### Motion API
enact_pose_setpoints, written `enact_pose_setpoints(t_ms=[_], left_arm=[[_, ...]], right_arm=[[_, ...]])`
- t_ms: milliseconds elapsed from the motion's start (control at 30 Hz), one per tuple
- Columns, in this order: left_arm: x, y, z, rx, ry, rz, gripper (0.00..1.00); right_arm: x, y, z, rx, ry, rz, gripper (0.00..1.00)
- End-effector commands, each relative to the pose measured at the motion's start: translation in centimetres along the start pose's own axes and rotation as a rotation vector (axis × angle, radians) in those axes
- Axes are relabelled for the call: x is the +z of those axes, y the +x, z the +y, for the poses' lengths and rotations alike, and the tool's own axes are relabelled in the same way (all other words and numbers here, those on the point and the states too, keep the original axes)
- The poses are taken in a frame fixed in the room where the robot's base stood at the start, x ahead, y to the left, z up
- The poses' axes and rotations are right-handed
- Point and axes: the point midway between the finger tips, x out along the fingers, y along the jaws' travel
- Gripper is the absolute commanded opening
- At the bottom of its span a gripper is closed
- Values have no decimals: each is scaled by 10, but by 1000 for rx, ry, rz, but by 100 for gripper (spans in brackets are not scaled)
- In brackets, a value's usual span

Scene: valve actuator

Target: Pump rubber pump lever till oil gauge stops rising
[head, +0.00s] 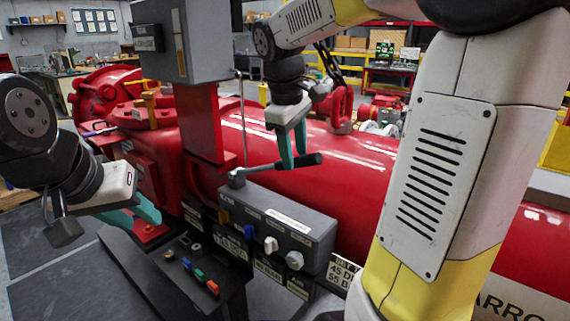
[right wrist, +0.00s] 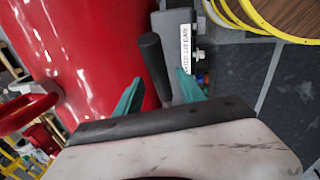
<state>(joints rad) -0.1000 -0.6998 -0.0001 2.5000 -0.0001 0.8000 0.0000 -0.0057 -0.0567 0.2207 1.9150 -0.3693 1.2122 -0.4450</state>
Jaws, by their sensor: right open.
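The pump lever has a black rubber grip (head: 298,164) on a metal arm. It sticks out to the right above a grey control box (head: 280,212) in front of the red tank. My right gripper (head: 294,160) is open, its teal fingers pointing down at the lever's grip. In the right wrist view the black grip (right wrist: 152,58) shows between the open fingers (right wrist: 160,80); I cannot tell whether they touch it. My left gripper (head: 155,212) is at the left, apart from the lever, with nothing visible in it. I cannot make out an oil gauge.
A black panel with coloured switches (head: 199,275) is at lower left. A red post (head: 201,125) holds a grey cabinet (head: 180,40) between my grippers.

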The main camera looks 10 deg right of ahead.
Motion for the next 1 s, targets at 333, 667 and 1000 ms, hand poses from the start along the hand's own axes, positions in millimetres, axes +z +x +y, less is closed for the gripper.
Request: enact_pose_setpoints(t_ms=[333, 667, 1000], left_arm=[[0, 0, 0, 0, 0, 0, 36], [0, 0, 0, 0, 0, 0, 36], [0, 0, 0, 0, 0, 0, 36]], right_arm=[[0, 35, 0, -1, 2, 0, 46], [0, 35, 0, 0, 2, 1, 29], [0, 35, 0, 0, 2, 1, 0]])
